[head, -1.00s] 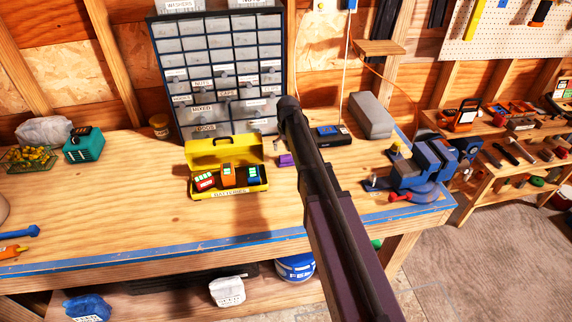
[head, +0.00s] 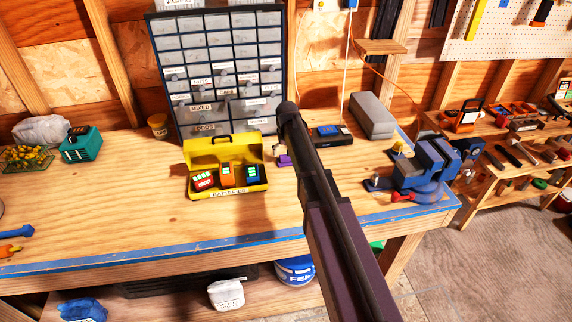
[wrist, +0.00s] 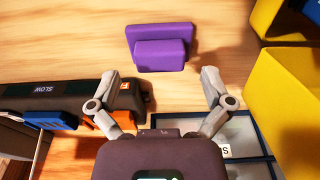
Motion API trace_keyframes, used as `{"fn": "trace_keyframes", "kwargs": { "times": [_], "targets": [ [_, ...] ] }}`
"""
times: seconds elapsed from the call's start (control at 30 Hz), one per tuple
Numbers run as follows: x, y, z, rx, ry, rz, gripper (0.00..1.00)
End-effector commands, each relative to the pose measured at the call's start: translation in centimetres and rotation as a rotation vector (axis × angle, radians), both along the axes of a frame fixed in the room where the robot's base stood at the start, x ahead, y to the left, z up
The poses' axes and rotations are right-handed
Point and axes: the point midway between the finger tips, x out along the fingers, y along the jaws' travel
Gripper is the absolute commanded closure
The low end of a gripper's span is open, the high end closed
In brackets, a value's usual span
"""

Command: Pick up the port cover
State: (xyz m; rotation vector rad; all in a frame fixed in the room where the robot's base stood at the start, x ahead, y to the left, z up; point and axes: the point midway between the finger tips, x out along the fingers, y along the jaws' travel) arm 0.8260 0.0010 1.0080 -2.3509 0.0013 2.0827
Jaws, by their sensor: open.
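The port cover appears to be the small purple piece (wrist: 160,47), a wide flat plate with a raised block. In the wrist view it lies on the wooden bench top. In the head view the purple piece (head: 284,160) shows just right of the yellow battery box, partly hidden by my arm. My gripper (wrist: 160,76) is open and empty. Its two fingers are spread, and the purple piece lies ahead of the fingertips, roughly centred between them. I see no contact. In the head view my arm hides most of the gripper.
The open yellow battery box (head: 228,190) stands close on one side of the purple piece. A dark charger (head: 330,134) lies on the other side. The drawer cabinet (head: 220,75) stands behind. The bench front is clear; a blue vise (head: 430,165) is at right.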

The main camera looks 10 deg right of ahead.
Motion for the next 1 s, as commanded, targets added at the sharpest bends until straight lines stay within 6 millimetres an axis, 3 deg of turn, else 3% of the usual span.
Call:
{"fn": "trace_keyframes", "kwargs": {
  "times": [0.3, 1.0],
  "targets": [
    [0.3, 0.0, -2.3, 0.0, 0.0, 0.0, 0.0],
    [0.3, 0.0, -2.3, 0.0, 0.0, 0.0, 0.03]
  ]
}}
